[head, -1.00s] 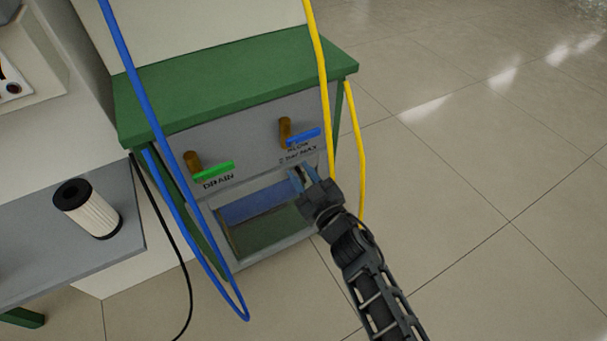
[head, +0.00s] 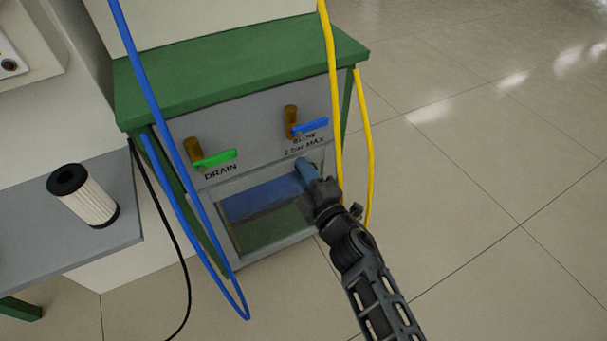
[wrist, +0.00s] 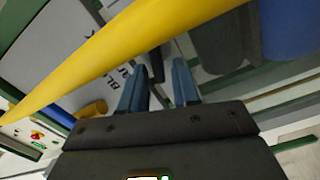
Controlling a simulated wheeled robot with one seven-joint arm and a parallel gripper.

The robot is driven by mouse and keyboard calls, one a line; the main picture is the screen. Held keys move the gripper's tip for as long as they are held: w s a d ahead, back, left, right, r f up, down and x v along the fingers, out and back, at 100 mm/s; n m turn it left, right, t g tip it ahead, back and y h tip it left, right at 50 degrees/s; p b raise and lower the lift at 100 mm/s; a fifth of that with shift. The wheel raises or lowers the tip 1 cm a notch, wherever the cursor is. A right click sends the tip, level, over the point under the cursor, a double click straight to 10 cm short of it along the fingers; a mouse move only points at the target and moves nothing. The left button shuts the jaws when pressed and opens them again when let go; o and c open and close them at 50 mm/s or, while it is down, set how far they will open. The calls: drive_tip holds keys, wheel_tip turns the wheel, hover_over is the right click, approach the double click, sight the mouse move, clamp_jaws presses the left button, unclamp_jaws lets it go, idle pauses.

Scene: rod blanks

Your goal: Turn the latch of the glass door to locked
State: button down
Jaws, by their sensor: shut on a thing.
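The glass door (head: 262,222) is a framed pane low on the front of the grey and green bench, under the two valves. My gripper (head: 306,171) is at the door's upper right corner, its blue fingers pointing up and left. In the wrist view my gripper (wrist: 158,86) has its two blue fingers either side of a small dark latch (wrist: 157,66), and it is shut on it. In the head view the fingers and wrist hide the latch, so I cannot tell its angle there.
A yellow hose (head: 334,110) hangs right beside my gripper and crosses the wrist view (wrist: 110,50). Above are a blue-handled valve (head: 309,127) and a green-handled DRAIN valve (head: 215,158). A blue hose (head: 185,170) hangs left. The right floor is clear.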

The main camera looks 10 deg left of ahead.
drive_tip(key=n, duration=0.1)
drive_tip(key=n+b, duration=0.1)
drive_tip(key=n, duration=0.1)
drive_tip(key=shift+f+n, duration=0.3)
drive_tip(key=shift+f, duration=0.1)
idle(0.4)
drive_tip(key=c, duration=1.2)
unclamp_jaws()
drive_tip(key=shift+p+v, duration=1.5)
drive_tip(key=shift+v, duration=2.45)
